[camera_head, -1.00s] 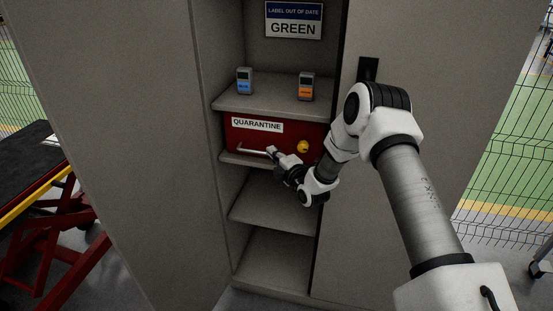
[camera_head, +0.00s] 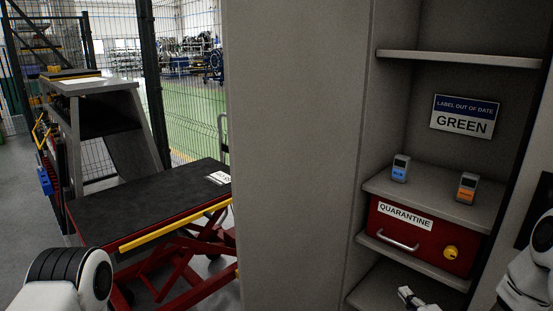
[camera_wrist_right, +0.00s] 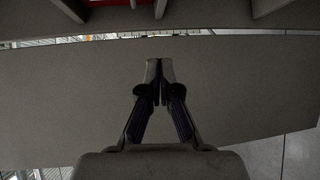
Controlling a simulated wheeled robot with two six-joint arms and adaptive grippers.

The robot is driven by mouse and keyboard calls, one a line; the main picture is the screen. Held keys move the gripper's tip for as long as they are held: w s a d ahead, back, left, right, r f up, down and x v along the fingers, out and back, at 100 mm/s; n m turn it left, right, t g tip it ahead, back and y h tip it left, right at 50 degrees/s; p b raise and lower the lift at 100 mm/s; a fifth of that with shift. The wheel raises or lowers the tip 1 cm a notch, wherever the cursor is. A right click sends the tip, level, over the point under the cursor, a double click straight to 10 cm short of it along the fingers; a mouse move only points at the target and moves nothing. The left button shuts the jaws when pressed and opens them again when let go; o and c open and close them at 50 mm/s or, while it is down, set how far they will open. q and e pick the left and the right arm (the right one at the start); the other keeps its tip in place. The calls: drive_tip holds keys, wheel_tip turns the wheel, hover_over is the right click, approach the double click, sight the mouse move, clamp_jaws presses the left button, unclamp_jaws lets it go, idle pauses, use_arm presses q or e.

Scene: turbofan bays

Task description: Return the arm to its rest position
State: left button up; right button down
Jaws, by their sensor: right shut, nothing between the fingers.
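My right gripper (camera_head: 408,295) shows at the bottom edge of the head view, below the red quarantine drawer (camera_head: 444,249) and apart from its handle. In the right wrist view my right gripper (camera_wrist_right: 160,72) has its fingers together with nothing between them. Part of my right arm (camera_head: 530,275) shows at the lower right of the head view. A rounded link of my left arm (camera_head: 70,280) shows at the lower left; the left gripper is out of frame.
The grey cabinet (camera_head: 295,150) fills the middle. A blue-labelled device (camera_head: 400,168) and an orange-labelled device (camera_head: 467,187) stand on the shelf above the drawer, under a GREEN sign (camera_head: 465,116). A black-topped red lift table (camera_head: 150,205) stands left, before a mesh fence (camera_head: 190,85).

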drive_tip(key=s+a+f+g+y, duration=0.2)
drive_tip(key=s+a+f+g, duration=0.3)
drive_tip(key=s+a+f, duration=0.4)
drive_tip(key=s+a+f+m+g+h, duration=0.1)
drive_tip(key=s+f+m+g, duration=0.1)
drive_tip(key=s+m, duration=0.4)
drive_tip(key=s+a+f+m+g+h+p, duration=0.1)
drive_tip(key=s+f+m+g, duration=0.2)
drive_tip(key=s, duration=0.7)
drive_tip(key=s+a+f+m+g, duration=0.1)
drive_tip(key=s+f+m+g, duration=0.2)
drive_tip(key=s+m+g, duration=0.3)
drive_tip(key=s+m, duration=0.3)
drive_tip(key=m, duration=0.1)
drive_tip(key=shift+a+f+m+h, duration=0.25)
drive_tip(key=shift+a+m+h, duration=0.1)
drive_tip(key=shift+m+h, duration=0.05)
drive_tip(key=shift+s, duration=0.1)
